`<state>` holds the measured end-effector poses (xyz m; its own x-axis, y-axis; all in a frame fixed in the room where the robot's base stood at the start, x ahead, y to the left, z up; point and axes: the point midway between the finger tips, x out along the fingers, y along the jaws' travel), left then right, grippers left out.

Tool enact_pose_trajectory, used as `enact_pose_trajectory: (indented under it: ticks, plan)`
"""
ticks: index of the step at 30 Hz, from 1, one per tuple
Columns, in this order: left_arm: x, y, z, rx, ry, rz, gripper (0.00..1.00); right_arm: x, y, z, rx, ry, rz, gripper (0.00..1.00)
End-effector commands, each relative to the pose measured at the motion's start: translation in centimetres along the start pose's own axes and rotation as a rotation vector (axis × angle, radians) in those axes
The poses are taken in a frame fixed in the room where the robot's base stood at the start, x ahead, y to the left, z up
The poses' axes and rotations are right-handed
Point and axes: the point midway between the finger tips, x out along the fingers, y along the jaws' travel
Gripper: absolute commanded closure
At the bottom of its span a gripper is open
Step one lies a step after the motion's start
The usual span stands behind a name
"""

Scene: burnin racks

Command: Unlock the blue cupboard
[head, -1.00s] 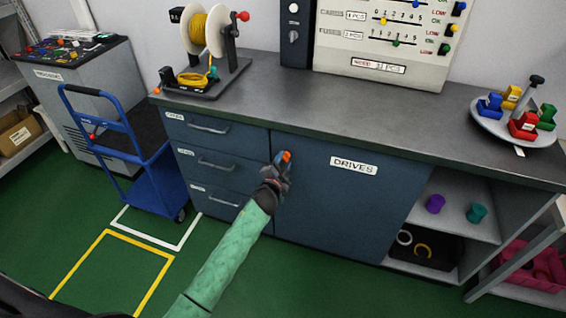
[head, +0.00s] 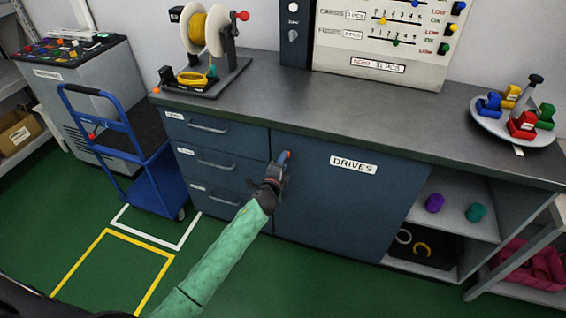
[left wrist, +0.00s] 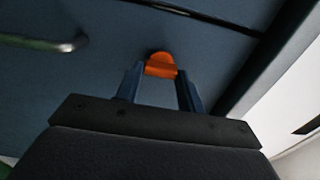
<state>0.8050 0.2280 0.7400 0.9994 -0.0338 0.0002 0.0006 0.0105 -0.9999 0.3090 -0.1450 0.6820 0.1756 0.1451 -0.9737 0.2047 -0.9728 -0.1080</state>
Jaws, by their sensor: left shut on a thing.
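The blue cupboard door (head: 335,215) with the label "DRIVES" is closed under the dark worktop. A small orange key or knob (head: 289,154) sits at the door's upper left; it also shows in the left wrist view (left wrist: 161,66). My left gripper (head: 284,161) is at that corner, shut on the orange piece. In the left wrist view my fingers (left wrist: 158,80) stand on either side of it. The lock behind the orange piece is hidden. My right gripper is not in view.
Drawers (head: 215,165) with bar handles lie left of the door, and open shelves (head: 460,215) lie right of it. A blue trolley (head: 150,180) stands further left. A cable-spool stand (head: 210,75) and a round tray (head: 485,125) are on the worktop.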

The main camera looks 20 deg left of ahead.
Motion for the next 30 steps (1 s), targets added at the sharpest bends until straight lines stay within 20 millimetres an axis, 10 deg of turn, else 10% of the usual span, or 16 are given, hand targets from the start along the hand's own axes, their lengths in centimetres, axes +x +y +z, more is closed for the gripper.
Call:
enact_pose_trajectory:
  ticks: [11,12,15,30]
  plan:
    - [0.0,0.1,-0.1,0.005,0.001,0.001,0.85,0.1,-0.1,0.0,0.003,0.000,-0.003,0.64]
    - [0.0,0.1,-0.1,0.005,0.001,0.001,0.58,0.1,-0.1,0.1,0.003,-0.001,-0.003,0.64]
    - [0.0,0.1,-0.1,0.005,0.001,0.001,0.40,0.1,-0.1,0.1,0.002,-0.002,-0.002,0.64]
    - [-2.0,0.3,0.0,0.005,0.001,0.001,0.40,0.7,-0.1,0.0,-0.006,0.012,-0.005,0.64]
